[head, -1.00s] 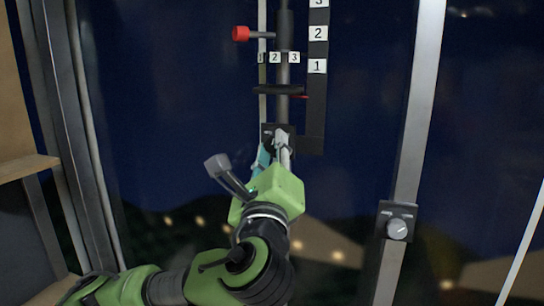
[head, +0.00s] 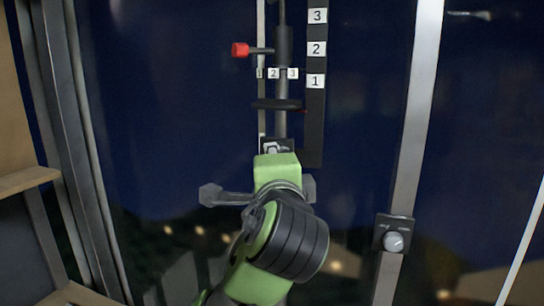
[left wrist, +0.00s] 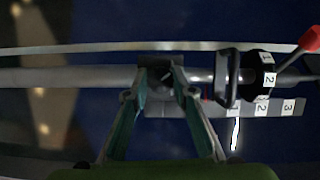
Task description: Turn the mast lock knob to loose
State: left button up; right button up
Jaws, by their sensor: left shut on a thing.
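The mast (head: 282,125) stands upright against the dark window. A small dark plate (head: 288,145) with a knob sits low on it, mostly hidden behind my left gripper (head: 273,149). In the left wrist view the mast runs sideways, and the fingertips of my left gripper (left wrist: 163,73) close around the small dark mast lock knob (left wrist: 160,77). The fingers cover its sides, so its pointer and any marks cannot be read. My right gripper is not in view.
Above the plate are a black disc (head: 277,104) and a red-tipped handle (head: 240,50). A numbered strip (head: 316,120) runs alongside. Another knob (head: 393,241) is on the metal post at right. A wooden shelf (head: 28,180) stands at left.

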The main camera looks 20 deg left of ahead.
pick_arm(q)
jog(key=shift+n+h, duration=0.3)
jog(key=shift+n, duration=0.3)
jog(key=shift+g+p, duration=0.3)
jog(key=shift+p, duration=0.05)
jog(key=o, duration=1.1)
jog(key=shift+s, duration=0.1)
jog(key=v, duration=1.2)
